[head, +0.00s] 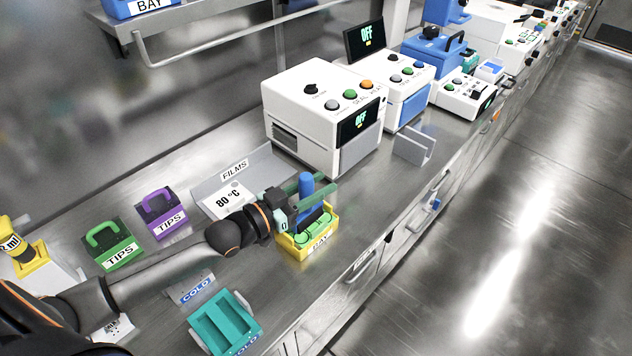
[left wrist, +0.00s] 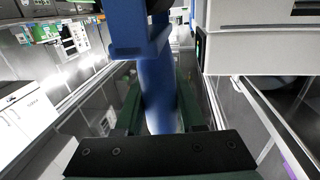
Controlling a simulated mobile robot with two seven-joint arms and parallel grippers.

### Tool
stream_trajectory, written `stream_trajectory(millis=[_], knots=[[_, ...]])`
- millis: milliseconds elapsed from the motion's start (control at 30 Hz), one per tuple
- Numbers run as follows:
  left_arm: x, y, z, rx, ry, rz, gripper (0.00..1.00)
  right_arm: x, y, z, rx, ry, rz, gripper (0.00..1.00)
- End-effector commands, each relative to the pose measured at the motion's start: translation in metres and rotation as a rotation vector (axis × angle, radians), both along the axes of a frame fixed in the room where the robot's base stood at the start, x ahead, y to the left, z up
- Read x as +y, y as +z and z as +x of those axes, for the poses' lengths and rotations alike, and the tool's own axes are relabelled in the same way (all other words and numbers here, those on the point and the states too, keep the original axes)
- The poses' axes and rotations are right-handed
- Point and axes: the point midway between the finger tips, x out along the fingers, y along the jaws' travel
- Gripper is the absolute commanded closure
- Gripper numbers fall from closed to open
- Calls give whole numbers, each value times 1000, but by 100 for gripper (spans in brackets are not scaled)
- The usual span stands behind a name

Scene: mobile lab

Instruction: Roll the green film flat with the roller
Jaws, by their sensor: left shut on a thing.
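My left gripper (head: 309,194) reaches in from the left and is shut on the upright blue handle of the roller (head: 306,182). In the left wrist view the roller handle (left wrist: 157,90) stands between the green fingers. The gripper is over the yellow bay tray (head: 293,251) near the bench's front edge. A green piece (head: 312,235) lies in this tray below the gripper; I cannot tell whether it is the green film. The roller's lower end is partly hidden, so contact with the green piece is unclear. My right gripper is not in view.
A grey films rack (head: 258,166) with an 80 °C card stands behind the arm. White instruments (head: 312,105) stand beyond. Green (head: 118,252) and purple (head: 160,212) tip boxes are at left, and a teal cold rack (head: 222,322) is in front. Some bare bench lies between them.

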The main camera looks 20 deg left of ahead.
Motion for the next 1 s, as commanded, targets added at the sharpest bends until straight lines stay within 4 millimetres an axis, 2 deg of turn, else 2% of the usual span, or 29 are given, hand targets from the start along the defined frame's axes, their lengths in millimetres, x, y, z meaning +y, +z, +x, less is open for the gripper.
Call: stream_trajectory(millis=[200, 467, 1000], knots=[[-8, 0, -3, 4, 0, 1, 100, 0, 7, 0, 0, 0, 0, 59], [-8, -1, -3, 3, 0, 1, 100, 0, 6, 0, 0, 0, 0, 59], [5, -1, 1, 4, 0, 2, 100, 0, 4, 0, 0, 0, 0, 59]])
